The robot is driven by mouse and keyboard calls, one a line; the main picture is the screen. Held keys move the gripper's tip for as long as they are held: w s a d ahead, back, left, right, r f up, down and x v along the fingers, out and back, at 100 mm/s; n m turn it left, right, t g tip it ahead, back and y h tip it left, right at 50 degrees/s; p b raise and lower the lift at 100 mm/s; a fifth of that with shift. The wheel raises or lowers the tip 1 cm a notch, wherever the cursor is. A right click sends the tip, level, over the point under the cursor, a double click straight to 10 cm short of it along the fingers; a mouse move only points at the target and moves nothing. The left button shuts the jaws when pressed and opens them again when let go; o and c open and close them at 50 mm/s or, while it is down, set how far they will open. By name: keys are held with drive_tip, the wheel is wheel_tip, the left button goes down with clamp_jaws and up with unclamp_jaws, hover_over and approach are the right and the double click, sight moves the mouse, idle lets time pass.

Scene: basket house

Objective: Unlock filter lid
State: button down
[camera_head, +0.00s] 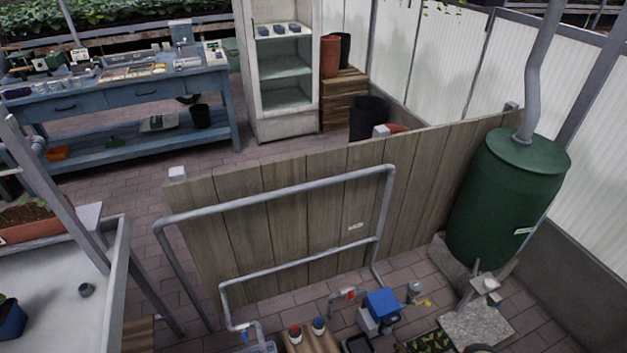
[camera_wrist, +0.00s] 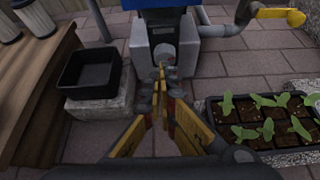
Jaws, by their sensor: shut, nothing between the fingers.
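The filter appears to be a grey box (camera_head: 367,322) with a blue lid (camera_head: 381,303), low beside the pipes in the head view. In the wrist view its grey body (camera_wrist: 205,58) stands straight ahead, with only the lower edge of the blue lid (camera_wrist: 160,3) showing at the top. A round grey knob (camera_wrist: 165,54) is on its front. My gripper (camera_wrist: 160,78) is shut and empty, its tips just in front of and slightly below the knob. I cannot tell whether they touch it. The lid's latch is not clearly visible.
A black tray (camera_wrist: 88,70) sits on a stone block at left, beside a wooden bench (camera_wrist: 35,85). A seedling tray (camera_wrist: 265,120) lies at right. A yellow-handled valve (camera_wrist: 278,14) is at upper right. A green barrel (camera_head: 508,195) stands by the wooden fence (camera_head: 290,225).

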drive_tip(key=shift+w+a, duration=0.4)
drive_tip(key=shift+w, duration=0.7)
drive_tip(key=shift+w+a, duration=0.35)
drive_tip(key=shift+w, duration=0.7)
drive_tip(key=shift+w+a, duration=0.4)
drive_tip(key=shift+w, duration=0.7)
drive_tip(key=shift+f, duration=0.35)
drive_tip(key=shift+w+d, duration=0.25)
drive_tip(key=shift+d, duration=0.35)
drive_tip(key=shift+r, duration=0.1)
approach(388, 327)
drive_tip(key=shift+s+d+f, duration=0.1)
drive_tip(key=shift+s+f, duration=0.15)
drive_tip(key=shift+f, duration=0.25)
drive_tip(key=shift+s+d+f, duration=0.1)
drive_tip(key=shift+s+f, duration=0.15)
drive_tip(key=shift+f, duration=0.25)
